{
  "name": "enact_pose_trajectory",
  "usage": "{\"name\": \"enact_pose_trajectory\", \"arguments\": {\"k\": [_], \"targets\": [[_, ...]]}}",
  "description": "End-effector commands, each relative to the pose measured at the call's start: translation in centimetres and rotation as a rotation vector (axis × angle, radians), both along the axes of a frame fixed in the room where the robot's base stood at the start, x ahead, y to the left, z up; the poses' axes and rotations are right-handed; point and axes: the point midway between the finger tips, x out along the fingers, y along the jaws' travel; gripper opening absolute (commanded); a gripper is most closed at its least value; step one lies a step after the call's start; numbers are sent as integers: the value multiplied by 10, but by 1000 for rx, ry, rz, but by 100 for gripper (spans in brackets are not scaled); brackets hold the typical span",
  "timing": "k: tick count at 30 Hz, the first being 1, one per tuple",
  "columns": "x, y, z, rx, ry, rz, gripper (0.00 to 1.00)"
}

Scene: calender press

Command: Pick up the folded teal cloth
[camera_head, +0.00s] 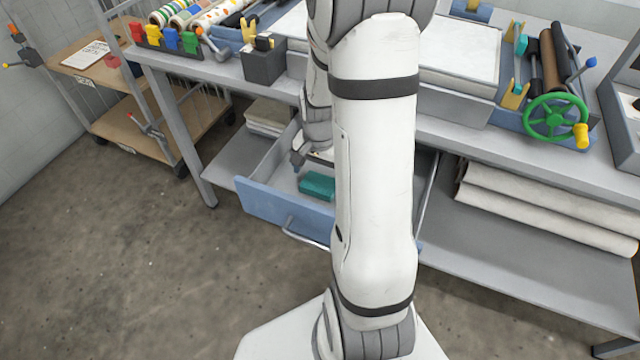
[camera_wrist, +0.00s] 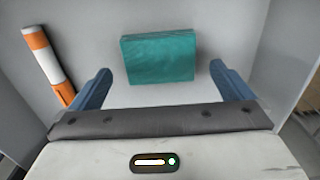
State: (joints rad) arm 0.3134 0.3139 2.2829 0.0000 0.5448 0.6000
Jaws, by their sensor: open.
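The folded teal cloth (camera_head: 317,186) lies in an open drawer with a blue front (camera_head: 285,212), under the workbench. In the wrist view the cloth (camera_wrist: 158,58) is a flat rectangular block on the pale drawer floor, ahead of my gripper (camera_wrist: 161,83) and roughly centred between its two blue fingers. The fingers are spread apart with nothing between their tips. In the head view my gripper (camera_head: 297,163) reaches over the drawer beside the cloth, and my arm hides the drawer's right part.
An orange-and-white striped cylinder (camera_wrist: 48,62) lies in the drawer left of the cloth. The drawer side walls (camera_wrist: 285,50) stand close on both sides. The workbench top (camera_head: 215,70) overhangs the drawer's back. Pale rolls (camera_head: 560,210) lie on the lower shelf at the right.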

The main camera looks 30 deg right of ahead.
Motion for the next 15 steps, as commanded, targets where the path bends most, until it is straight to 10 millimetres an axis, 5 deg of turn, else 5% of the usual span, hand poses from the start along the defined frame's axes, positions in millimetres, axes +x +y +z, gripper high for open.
{"name": "enact_pose_trajectory", "arguments": {"k": [6,15], "targets": [[0,0,-28,1,2,1,100],[1,0,-30,0,0,3,97]]}}
